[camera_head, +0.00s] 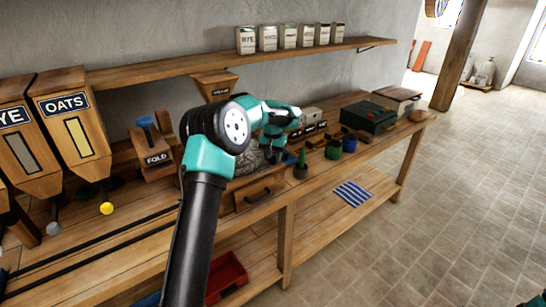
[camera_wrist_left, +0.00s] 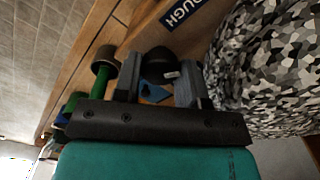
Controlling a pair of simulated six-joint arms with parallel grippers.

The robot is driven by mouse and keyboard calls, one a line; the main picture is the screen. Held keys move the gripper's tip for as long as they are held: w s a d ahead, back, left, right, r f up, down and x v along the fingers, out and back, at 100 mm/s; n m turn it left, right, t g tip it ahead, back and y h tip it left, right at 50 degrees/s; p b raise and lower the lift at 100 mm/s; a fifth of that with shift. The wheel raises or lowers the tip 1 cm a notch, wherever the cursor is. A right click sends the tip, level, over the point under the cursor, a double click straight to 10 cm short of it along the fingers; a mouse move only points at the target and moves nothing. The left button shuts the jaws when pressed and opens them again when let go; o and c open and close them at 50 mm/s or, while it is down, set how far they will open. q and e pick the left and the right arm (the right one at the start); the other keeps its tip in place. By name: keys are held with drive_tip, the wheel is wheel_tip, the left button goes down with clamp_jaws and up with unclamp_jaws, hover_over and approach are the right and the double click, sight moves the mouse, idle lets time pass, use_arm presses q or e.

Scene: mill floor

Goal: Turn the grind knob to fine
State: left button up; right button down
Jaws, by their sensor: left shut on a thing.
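The mill, with a wooden hopper (camera_head: 214,85) on top and a speckled grey stone (camera_head: 248,162), stands on the bench and is partly hidden behind my left arm. The stone fills the right of the left wrist view (camera_wrist_left: 270,60). The dark round grind knob (camera_wrist_left: 160,60) sits by a wooden part with a label reading "OUGH", its start cut off. My left gripper (camera_wrist_left: 157,82) is shut on the knob, one finger on each side. In the head view the left gripper (camera_head: 273,153) is beside the stone, and the knob is hidden.
Oats bin (camera_head: 70,130) and FOLD box (camera_head: 153,158) stand left. Small pots (camera_head: 333,148) and a dark green box (camera_head: 369,117) stand right of the gripper. Labelled tins (camera_head: 290,37) line the shelf. A striped cloth (camera_head: 352,193) and red tray (camera_head: 227,275) lie below.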

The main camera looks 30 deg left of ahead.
sight(273, 157)
use_arm(q)
drive_tip(key=m, duration=0.5)
drive_tip(key=shift+m, duration=0.3)
drive_tip(key=m, duration=0.5)
drive_tip(key=shift+m, duration=0.3)
drive_tip(key=o, duration=0.9)
wheel_tip(273, 157, up, 18)
drive_tip(key=shift+f, duration=0.25)
idle(0.5)
